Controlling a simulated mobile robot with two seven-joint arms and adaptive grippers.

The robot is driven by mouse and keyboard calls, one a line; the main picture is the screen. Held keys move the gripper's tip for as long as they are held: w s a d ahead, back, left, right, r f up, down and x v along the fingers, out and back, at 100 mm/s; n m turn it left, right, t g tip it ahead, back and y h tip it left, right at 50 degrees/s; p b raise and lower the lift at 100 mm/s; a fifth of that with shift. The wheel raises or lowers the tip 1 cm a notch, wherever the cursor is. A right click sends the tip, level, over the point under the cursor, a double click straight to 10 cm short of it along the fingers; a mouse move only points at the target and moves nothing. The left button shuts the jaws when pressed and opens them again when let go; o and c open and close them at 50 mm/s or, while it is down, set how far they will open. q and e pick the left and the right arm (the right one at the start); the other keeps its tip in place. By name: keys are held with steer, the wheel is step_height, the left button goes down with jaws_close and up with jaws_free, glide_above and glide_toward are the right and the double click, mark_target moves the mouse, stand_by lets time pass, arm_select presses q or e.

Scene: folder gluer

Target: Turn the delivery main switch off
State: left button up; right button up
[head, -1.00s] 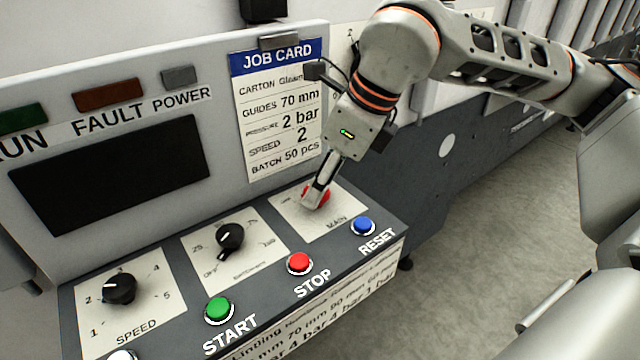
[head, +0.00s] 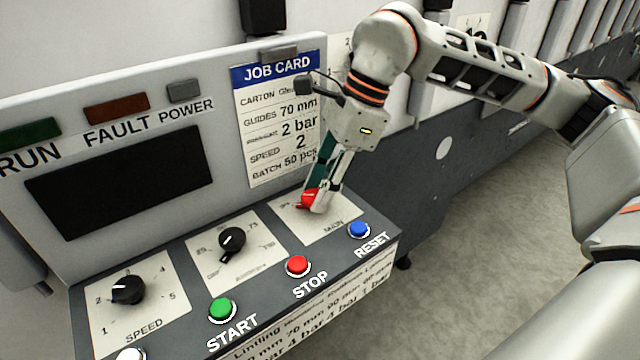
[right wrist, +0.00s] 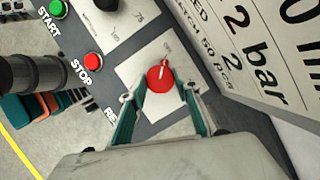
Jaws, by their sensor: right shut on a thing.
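The main switch is a red rotary knob (head: 308,199) on a white plate marked MAIN (head: 338,226), at the right end of the control panel. In the right wrist view the knob (right wrist: 160,77) shows as a round red disc with a narrow handle bar pointing to the top of the picture. My right gripper (head: 316,200) is down at the knob, shut on it, with one finger on either side. In the right wrist view the fingertips (right wrist: 161,93) flank the knob's near part. The fingers partly hide the plate's lettering. My left gripper is not in view.
Left of the MAIN plate are a black dial (head: 231,239) and the SPEED dial (head: 128,290). Blue RESET (head: 359,230), red STOP (head: 297,266) and green START (head: 222,310) buttons line the front edge. A job card (head: 281,115) stands upright behind. Open floor lies to the right.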

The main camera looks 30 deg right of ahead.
stand_by(0.4)
steer(key=o, duration=1.1)
steer(key=v, duration=1.2)
steer(key=shift+d+f, duration=0.1)
steer(key=shift+s, duration=0.1)
